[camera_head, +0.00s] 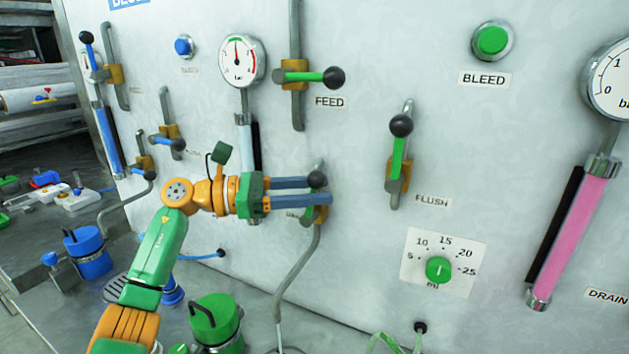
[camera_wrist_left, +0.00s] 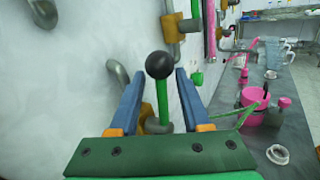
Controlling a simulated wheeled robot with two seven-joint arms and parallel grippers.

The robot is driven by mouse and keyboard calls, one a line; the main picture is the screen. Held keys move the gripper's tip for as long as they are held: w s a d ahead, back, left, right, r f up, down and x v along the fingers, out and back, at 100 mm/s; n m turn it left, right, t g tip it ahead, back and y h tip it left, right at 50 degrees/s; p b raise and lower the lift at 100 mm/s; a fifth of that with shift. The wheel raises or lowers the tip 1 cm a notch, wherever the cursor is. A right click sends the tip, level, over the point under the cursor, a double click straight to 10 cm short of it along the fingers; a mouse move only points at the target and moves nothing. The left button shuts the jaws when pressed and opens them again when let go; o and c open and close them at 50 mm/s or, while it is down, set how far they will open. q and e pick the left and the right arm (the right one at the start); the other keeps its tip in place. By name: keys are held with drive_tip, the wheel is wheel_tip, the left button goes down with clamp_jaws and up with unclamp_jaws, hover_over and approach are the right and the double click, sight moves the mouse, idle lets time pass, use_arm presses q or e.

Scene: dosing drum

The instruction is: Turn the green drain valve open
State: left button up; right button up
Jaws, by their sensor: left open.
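The green drain valve has a green lever with a black ball end (camera_head: 317,179) and an orange body on a grey pipe against the panel. The lever appears roughly in line with the pipe. Its label is mostly hidden by my gripper. My left gripper (camera_head: 322,190) is open, its two blue fingers reaching to the lever from the left. In the left wrist view, the black ball (camera_wrist_left: 160,64) and green lever (camera_wrist_left: 163,108) stand between the open fingers (camera_wrist_left: 158,80), with gaps showing on both sides. My right gripper is out of view.
The FLUSH valve lever (camera_head: 397,158) stands upright to the right, and the FEED lever (camera_head: 312,77) points right above. A green dial (camera_head: 439,269) is lower right. A green drum (camera_head: 215,320) and blue drum (camera_head: 88,252) stand on the bench below. A grey pipe (camera_head: 297,268) drops beneath the valve.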

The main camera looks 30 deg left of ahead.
use_arm(q)
drive_tip(key=shift+w+d, duration=0.1)
drive_tip(key=shift+d, duration=0.1)
drive_tip(key=c, duration=0.7)
drive_tip(key=shift+a, duration=0.1)
clamp_jaws()
drive_tip(key=shift+a+r, duration=0.1)
drive_tip(key=shift+r, duration=0.2)
